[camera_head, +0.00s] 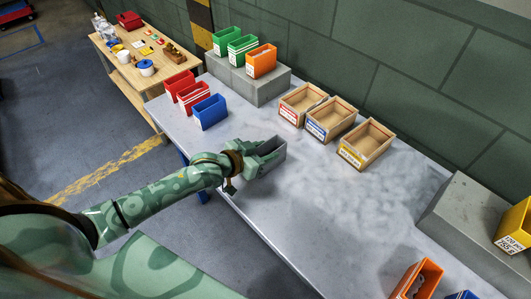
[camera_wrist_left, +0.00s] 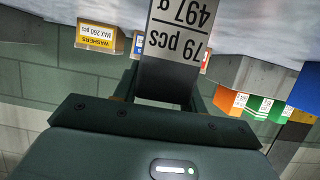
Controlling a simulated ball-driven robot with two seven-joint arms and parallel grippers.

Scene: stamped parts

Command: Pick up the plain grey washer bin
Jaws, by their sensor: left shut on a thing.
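The plain grey bin (camera_head: 273,151) is at the front edge of the grey table, in the jaws of my left gripper (camera_head: 262,157). The gripper is shut on it and hides much of its near side. In the left wrist view the grey bin (camera_wrist_left: 166,82) shows upside down between the jaws, with a white label reading "79 pcs" and "497 g". I cannot tell whether its base touches the table (camera_head: 310,200). My right gripper is not in view.
Red bins (camera_head: 192,98) and a blue bin (camera_head: 210,111) stand left of the gripper. Green and orange bins (camera_head: 261,60) stand on a grey block behind. Wooden boxes (camera_head: 366,145) line the back. Orange and yellow bins (camera_head: 516,228) are at right. The table's middle is clear.

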